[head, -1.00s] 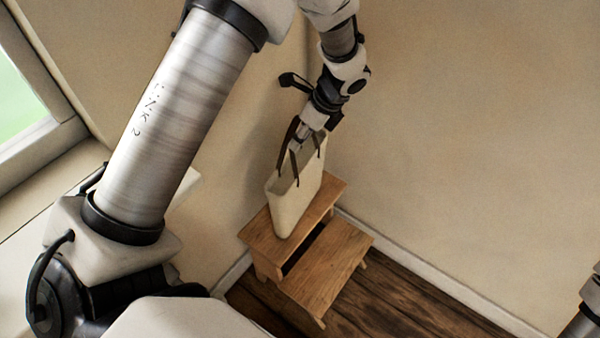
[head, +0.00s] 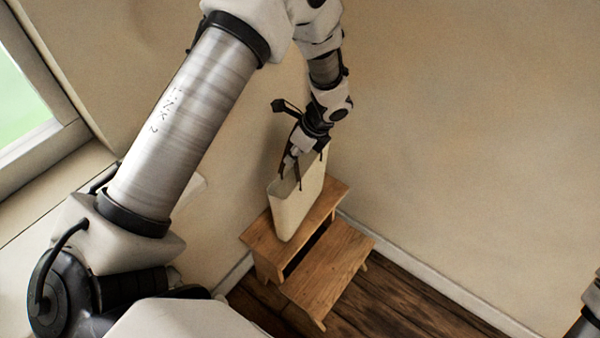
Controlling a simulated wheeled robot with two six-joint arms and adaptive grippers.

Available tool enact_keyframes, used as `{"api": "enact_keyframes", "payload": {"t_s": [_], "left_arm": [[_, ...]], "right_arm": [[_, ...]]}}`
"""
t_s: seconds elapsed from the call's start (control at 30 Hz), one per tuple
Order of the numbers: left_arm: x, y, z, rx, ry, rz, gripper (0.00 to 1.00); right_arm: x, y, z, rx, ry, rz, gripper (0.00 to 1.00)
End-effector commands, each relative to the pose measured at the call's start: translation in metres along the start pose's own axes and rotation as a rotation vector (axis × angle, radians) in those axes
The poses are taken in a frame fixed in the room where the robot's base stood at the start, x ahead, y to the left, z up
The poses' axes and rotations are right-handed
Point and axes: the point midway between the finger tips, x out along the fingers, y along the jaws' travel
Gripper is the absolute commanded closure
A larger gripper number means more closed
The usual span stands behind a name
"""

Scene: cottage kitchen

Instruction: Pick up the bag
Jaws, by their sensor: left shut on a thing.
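The cream bag (head: 298,203) with dark strap handles stands upright over the upper step of a wooden stool (head: 262,243). Its base appears to rest on that step. My left gripper (head: 293,163) reaches down from above into the bag's open top. It is shut on the bag, at the handles or upper rim; the fingers and wrist hide exactly where. The far upper edge of the bag is partly hidden behind the gripper. My right gripper is not in view.
The stool's lower step (head: 328,265) is empty. Plain walls (head: 470,130) meet in a corner close behind the stool. A window (head: 30,110) with a sill is at the left. Dark wood floor (head: 375,310) is clear in front.

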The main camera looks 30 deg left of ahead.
Motion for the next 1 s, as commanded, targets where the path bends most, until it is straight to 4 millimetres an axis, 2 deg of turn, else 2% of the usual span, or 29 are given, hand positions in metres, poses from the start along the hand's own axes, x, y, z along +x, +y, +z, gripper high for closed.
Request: {"api": "enact_keyframes", "payload": {"t_s": [0.27, 0.57, 0.77, 1.0], "left_arm": [[-0.007, 0.001, 0.003, 0.0, 0.0, 0.0, 1.0], [-0.04, 0.005, 0.016, -0.001, 0.0, 0.0, 1.0], [-0.058, 0.02, -0.021, 0.006, -0.005, 0.001, 1.0], [-0.091, 0.045, -0.079, 0.007, -0.004, 0.0, 1.0]], "right_arm": [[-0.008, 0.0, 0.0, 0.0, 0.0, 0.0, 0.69], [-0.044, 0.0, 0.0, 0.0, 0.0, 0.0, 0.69], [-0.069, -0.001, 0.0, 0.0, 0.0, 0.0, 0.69], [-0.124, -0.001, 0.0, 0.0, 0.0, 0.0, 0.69]]}}
